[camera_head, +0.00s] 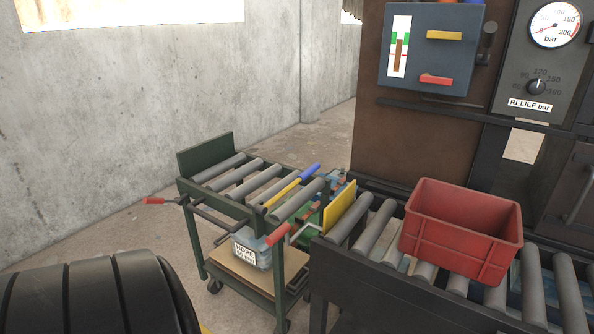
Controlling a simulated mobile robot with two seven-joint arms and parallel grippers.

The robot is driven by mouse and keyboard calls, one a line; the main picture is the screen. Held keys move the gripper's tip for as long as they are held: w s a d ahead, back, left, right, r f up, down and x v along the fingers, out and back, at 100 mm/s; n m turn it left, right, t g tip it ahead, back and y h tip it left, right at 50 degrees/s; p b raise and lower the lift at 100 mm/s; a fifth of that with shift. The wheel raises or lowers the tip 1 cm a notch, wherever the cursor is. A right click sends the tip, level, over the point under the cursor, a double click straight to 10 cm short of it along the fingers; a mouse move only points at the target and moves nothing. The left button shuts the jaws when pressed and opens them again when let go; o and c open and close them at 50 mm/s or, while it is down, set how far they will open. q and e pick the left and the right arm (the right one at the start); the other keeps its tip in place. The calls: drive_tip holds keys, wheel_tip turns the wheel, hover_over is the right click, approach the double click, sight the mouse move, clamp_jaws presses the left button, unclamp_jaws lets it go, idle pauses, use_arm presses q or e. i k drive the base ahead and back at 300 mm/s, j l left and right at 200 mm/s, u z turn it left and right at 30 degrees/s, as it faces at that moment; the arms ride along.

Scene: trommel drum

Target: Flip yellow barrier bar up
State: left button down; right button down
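A narrow yellow bar (283,192) with a blue grip (309,170) at its far right end lies low, slanting across the rollers of the green cart (206,154). An upright yellow plate (341,207) stands at the left end of the roller conveyor, facing the cart. I cannot tell for sure which of the two is the barrier bar. How the yellow bar is mounted is too small to make out. Neither my left nor my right gripper is in view, and nothing is seen touching the bar or the plate.
A red crate (462,232) sits on the roller conveyor (373,229). The cart has red-ended handles and a white-labelled container (252,249) on its lower shelf. A control box (432,49) and gauge (555,25) are behind. A black ribbed object (95,296) fills the lower left.

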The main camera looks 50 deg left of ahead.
sight(262, 210)
drive_tip(key=k+j, duration=0.1)
drive_tip(key=j, duration=0.3)
drive_tip(key=k+j, duration=0.1)
drive_tip(key=j, duration=0.3)
drive_tip(key=k+j, duration=0.15)
drive_tip(key=j, duration=0.25)
drive_tip(key=k+j, duration=0.1)
drive_tip(key=j, duration=0.3)
drive_tip(key=k+j+z, duration=0.1)
drive_tip(key=j, duration=0.3)
drive_tip(key=k+j, duration=0.15)
drive_tip(key=j, duration=0.25)
drive_tip(key=k+j, duration=0.1)
drive_tip(key=j, duration=0.3)
